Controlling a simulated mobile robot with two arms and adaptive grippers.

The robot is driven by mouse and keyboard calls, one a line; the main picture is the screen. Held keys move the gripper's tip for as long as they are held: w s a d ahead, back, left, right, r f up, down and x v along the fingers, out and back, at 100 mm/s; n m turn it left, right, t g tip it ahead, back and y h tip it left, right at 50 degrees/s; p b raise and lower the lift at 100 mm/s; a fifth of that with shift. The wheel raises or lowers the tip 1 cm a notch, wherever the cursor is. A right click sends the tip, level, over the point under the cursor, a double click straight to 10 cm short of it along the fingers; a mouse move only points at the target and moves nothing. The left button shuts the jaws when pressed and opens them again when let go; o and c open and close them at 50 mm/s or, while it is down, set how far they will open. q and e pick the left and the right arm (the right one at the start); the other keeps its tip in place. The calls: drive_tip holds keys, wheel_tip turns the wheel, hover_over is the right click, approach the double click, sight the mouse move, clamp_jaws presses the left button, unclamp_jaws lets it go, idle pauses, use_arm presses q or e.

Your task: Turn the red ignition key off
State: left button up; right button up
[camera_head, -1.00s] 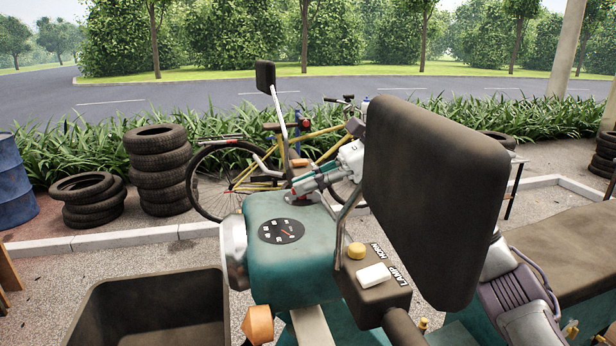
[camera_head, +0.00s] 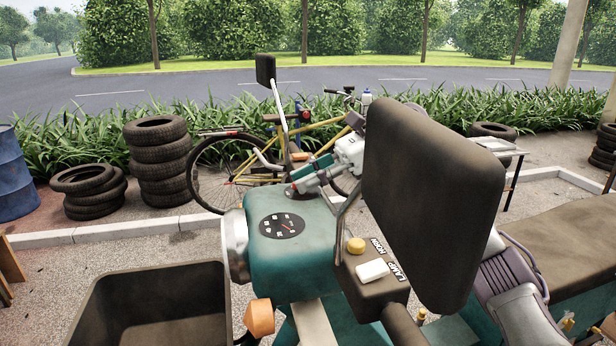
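A small red part that appears to be the ignition key (camera_head: 290,190) shows at the far edge of the teal cart body (camera_head: 290,265), behind the round black gauge (camera_head: 282,226). My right gripper (camera_head: 297,184) reaches in from the right, behind the large dark mirror, with its fingertips right at the red part. The fingers cover most of that spot, so I cannot tell whether they are shut on the key or just beside it. The key's angle is hidden. My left gripper is not in view.
The large dark mirror (camera_head: 433,200) blocks much of the right side. A switch box (camera_head: 362,300) with a yellow button (camera_head: 356,245) and a white switch (camera_head: 372,270) sits in front of it. A dark open bin (camera_head: 150,285) stands at lower left. Bicycles stand behind.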

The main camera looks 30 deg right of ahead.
drive_tip(key=shift+d, duration=0.1)
drive_tip(key=v, duration=1.1)
drive_tip(key=shift+d+r, duration=0.25)
drive_tip(key=shift+d, duration=0.1)
drive_tip(key=shift+s, duration=0.1)
